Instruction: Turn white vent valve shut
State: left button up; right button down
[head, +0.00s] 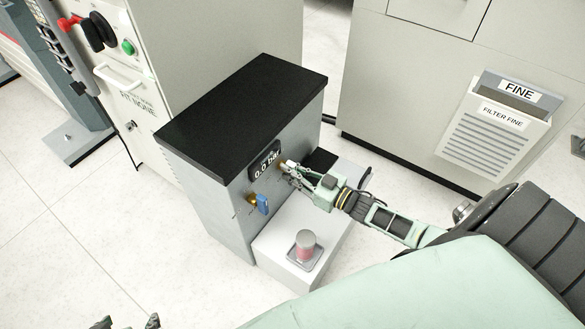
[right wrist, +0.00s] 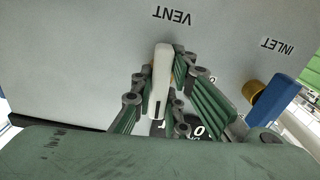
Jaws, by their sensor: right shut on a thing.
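The white vent valve handle (right wrist: 161,80) stands under the VENT label (right wrist: 172,16) in the right wrist view, its long side running up and down the picture. My right gripper (right wrist: 158,75) is shut on it, with a finger on each side. In the head view, my right gripper (head: 286,168) is at the front panel of the grey cabinet (head: 222,195), beside the 0.0 bar display (head: 265,161), and hides most of the handle. My left gripper (head: 127,322) shows only its fingertips at the bottom edge, spread apart and empty.
The blue inlet valve handle (head: 263,204) is left of my right gripper. A filter bin (head: 490,135) hangs on the right cabinet.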

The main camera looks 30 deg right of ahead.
pick_arm(q)
jog(key=shift+s+a+f+g, duration=0.2)
jog(key=shift+s+g, duration=0.1)
jog(key=shift+s, duration=0.15)
pick_arm(e)
jog(key=shift+m, duration=0.6)
jog(key=c, duration=1.7)
grip_release()
pick_arm(q)
jog(key=shift+s+f, duration=0.1)
pick_arm(e)
jog(key=shift+s, duration=0.1)
jog(key=v, duration=1.2)
